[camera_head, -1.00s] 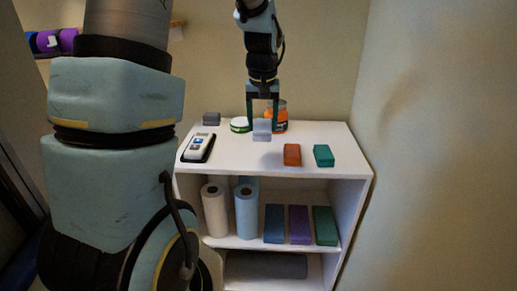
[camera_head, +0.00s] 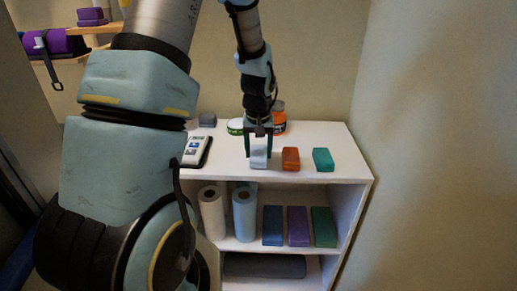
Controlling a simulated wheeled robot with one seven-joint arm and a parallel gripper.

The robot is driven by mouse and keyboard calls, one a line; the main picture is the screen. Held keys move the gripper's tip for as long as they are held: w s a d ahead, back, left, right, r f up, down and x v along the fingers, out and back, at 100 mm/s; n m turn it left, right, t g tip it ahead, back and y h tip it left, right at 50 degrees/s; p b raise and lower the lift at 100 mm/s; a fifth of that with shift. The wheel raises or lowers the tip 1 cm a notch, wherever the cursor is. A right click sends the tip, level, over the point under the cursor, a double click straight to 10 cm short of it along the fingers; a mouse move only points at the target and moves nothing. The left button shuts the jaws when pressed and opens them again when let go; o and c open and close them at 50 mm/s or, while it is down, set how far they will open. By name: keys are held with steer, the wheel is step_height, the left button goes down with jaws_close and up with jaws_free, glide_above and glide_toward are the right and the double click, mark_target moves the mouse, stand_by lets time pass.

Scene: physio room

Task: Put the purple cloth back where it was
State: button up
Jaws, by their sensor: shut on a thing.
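My gripper (camera_head: 258,153) points down over the white shelf top and is shut on a small pale lavender-grey block-shaped cloth (camera_head: 259,161), the only purple-tinted cloth on the top. Its lower edge is at or just above the surface; I cannot tell if it touches. It is in line with an orange-red folded cloth (camera_head: 290,159) and a teal folded cloth (camera_head: 323,159) to its right, with a gap between. A dark grey folded cloth (camera_head: 207,119) lies at the back left of the top.
The white shelf unit (camera_head: 305,135) also bears a white handheld device (camera_head: 195,151), a green-and-white tub (camera_head: 235,126) and an orange jar (camera_head: 279,122) behind my gripper. Below stand paper rolls (camera_head: 244,214) and blue, purple and green blocks (camera_head: 298,226). My arm hides the left side.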

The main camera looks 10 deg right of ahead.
mark_target(258, 157)
steer(key=shift+f, duration=0.2)
steer(key=o, duration=1.3)
steer(key=shift+r, duration=0.15)
step_height(258, 157, up, 11)
steer(key=s+b, duration=0.2)
steer(key=shift+n, duration=0.5)
steer(key=s+a+f, duration=0.1)
steer(key=s+a, duration=0.2)
steer(key=a, duration=0.2)
steer(key=s+a+f, duration=0.1)
steer(key=s+a, duration=0.3)
steer(key=a, duration=0.1)
steer(key=s+a, duration=0.4)
steer(key=a, duration=0.2)
steer(key=shift+a+f, duration=0.1)
steer(key=shift+f, duration=0.3)
